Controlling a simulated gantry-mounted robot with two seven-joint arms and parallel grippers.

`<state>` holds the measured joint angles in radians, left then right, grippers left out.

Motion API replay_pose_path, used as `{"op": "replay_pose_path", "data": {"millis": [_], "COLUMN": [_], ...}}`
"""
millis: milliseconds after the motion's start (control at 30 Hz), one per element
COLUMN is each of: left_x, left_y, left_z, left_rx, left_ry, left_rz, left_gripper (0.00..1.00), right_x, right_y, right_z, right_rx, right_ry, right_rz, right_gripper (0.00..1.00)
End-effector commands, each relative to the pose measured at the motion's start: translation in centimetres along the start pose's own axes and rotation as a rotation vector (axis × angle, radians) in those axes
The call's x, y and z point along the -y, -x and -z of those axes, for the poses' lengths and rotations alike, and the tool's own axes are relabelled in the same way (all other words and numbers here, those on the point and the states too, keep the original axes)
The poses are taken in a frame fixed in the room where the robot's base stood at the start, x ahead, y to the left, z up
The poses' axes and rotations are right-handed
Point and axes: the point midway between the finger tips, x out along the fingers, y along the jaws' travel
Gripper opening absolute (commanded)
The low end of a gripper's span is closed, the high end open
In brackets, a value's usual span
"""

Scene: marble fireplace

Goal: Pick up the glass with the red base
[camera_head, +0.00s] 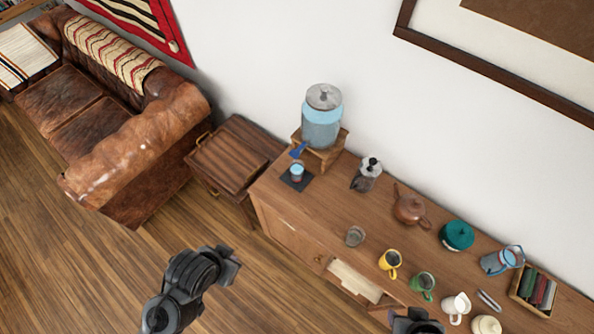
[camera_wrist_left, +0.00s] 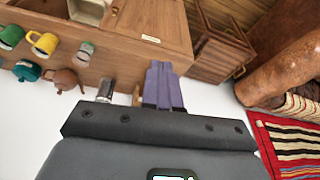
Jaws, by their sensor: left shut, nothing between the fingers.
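A small clear glass (camera_head: 355,236) stands near the front edge of the wooden sideboard (camera_head: 330,205), left of the yellow mug. A glass also shows between the yellow mug and the cabinet in the left wrist view (camera_wrist_left: 86,50). A second small cup (camera_head: 297,172) with pale blue in it stands on a dark mat below the water dispenser. I cannot make out a red base on either. My left gripper (camera_wrist_left: 163,88) is shut and empty, its fingers side by side. In the head view it is in front of the sideboard, low left, touching nothing. Part of my right arm shows at the bottom edge; its fingers cannot be made out.
The water dispenser (camera_head: 322,118), moka pot (camera_head: 367,174), brown teapot (camera_head: 410,206) and teal pot (camera_head: 457,235) stand along the back. Yellow (camera_head: 390,262), green (camera_head: 422,285) and white (camera_head: 456,305) mugs stand in front. An open drawer (camera_head: 353,281) juts out. Floor at left is clear.

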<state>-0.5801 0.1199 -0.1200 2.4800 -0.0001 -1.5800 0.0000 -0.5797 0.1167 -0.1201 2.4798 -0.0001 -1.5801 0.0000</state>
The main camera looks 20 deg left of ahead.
Motion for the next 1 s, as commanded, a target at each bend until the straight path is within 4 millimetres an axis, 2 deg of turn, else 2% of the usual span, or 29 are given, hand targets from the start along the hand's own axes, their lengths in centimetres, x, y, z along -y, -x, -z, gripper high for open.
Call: {"op": "replay_pose_path", "data": {"millis": [133, 733, 1000], "left_x": [0.00, 0.01, 0.03], "left_y": [0.00, 0.00, -0.01], "left_z": [0.00, 0.01, 0.04], "left_rx": [0.000, 0.000, -0.001], "left_ry": [0.000, 0.000, 0.002], "left_rz": [0.000, 0.000, 0.001], "left_gripper": [0.02, 0.92, 0.92], "right_x": [0.05, -0.13, -0.18], "right_y": [0.00, -0.01, -0.01], "right_z": [0.01, -0.04, -0.06], "right_rx": [0.000, 0.001, 0.001], "right_ry": [-0.002, 0.005, 0.007], "right_rz": [0.002, -0.004, -0.006], "right_gripper": [0.43, 0.43, 0.43]}}
